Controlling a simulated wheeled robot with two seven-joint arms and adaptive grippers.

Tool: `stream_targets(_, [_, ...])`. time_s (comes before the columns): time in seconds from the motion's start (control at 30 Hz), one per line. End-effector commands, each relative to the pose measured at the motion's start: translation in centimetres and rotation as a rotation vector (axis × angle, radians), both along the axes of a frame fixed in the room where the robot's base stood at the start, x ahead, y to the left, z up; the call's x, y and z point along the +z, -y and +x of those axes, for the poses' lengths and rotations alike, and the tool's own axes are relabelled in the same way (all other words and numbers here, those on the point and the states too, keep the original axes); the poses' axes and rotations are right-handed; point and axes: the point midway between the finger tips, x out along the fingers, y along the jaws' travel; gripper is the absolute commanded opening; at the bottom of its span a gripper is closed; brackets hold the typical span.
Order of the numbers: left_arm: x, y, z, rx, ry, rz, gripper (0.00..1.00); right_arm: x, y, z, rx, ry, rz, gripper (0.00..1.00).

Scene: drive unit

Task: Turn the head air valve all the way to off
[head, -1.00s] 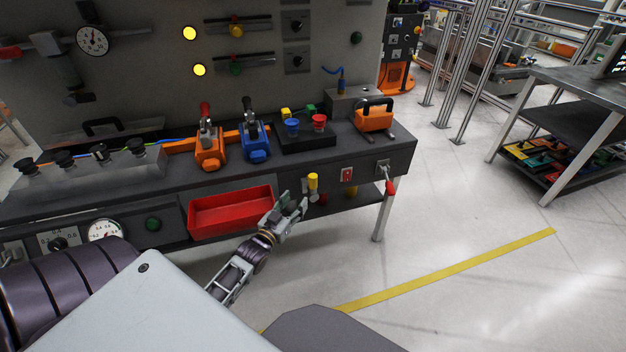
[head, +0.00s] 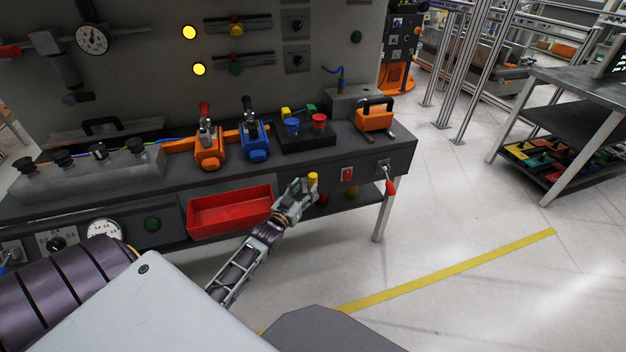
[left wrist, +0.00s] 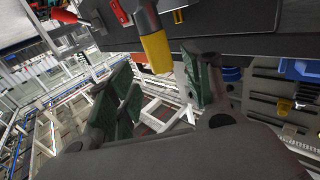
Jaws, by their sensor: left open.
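A yellow handle (head: 313,179) sticks out from the front face of the bench, right of the red bin. No label on it is readable, so I cannot tell for sure that it is the head air valve. My left gripper (head: 302,192) is open, with its fingertips at this handle. In the left wrist view the yellow handle (left wrist: 155,48) reaches down toward the gap between the two spread fingers (left wrist: 158,88). Contact is not clear. A red-tipped lever (head: 390,187) sits further right on the bench front. My right gripper is not in view.
The red bin (head: 230,211) hangs on the bench front, close left of my left gripper. A red switch (head: 347,175) sits right of the yellow handle. Orange (head: 208,155) and blue (head: 254,150) clamps stand on the bench top (head: 350,147). The floor at right is open.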

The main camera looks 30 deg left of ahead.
Motion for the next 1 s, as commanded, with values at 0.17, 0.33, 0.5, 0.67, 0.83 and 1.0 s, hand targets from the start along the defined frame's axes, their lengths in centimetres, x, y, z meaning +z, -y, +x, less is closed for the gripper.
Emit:
stream_targets(0.17, [0.0,-0.1,1.5,0.000,0.000,0.001,0.50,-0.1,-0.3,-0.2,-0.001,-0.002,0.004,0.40])
stream_targets(0.33, [0.0,-0.3,2.9,0.001,0.000,0.000,0.50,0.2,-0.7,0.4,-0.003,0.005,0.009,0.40])
stream_targets(0.5, [0.0,-0.4,4.2,0.000,0.001,0.000,0.50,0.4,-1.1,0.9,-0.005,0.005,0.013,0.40])
stream_targets(0.67, [0.0,-0.4,5.5,0.000,0.001,0.000,0.50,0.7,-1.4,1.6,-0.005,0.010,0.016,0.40])
stream_targets(0.83, [0.0,-0.5,6.5,0.000,0.000,0.000,0.50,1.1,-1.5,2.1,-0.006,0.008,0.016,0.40])
stream_targets(1.0, [0.0,-0.6,6.9,0.000,-0.001,0.001,0.50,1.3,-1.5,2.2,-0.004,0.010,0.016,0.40])
